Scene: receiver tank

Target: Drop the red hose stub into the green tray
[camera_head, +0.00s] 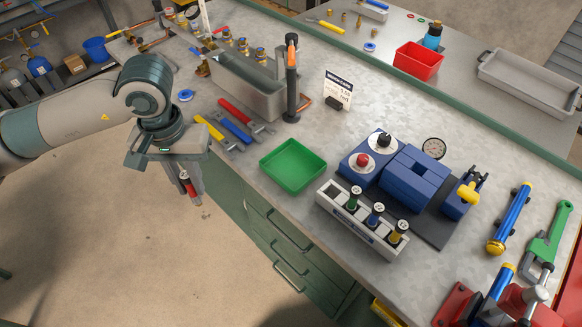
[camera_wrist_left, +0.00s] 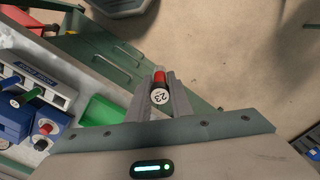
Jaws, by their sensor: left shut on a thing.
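The red hose stub (camera_head: 193,200) is held by my left gripper (camera_head: 188,188), which is shut on it. The gripper points down in front of the bench edge, over the floor, in the head view. In the left wrist view the red stub (camera_wrist_left: 159,79) sits between the two fingers (camera_wrist_left: 160,92), its white end marked 23 facing the camera. The green tray (camera_head: 293,165) is empty and lies on the bench near its front edge, to the right of the gripper. The tray (camera_wrist_left: 102,109) is partly hidden in the left wrist view. My right gripper is not in view.
A white rack (camera_head: 360,227) with green, blue and yellow stubs stands right of the tray. A blue block device (camera_head: 412,178) is behind it.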

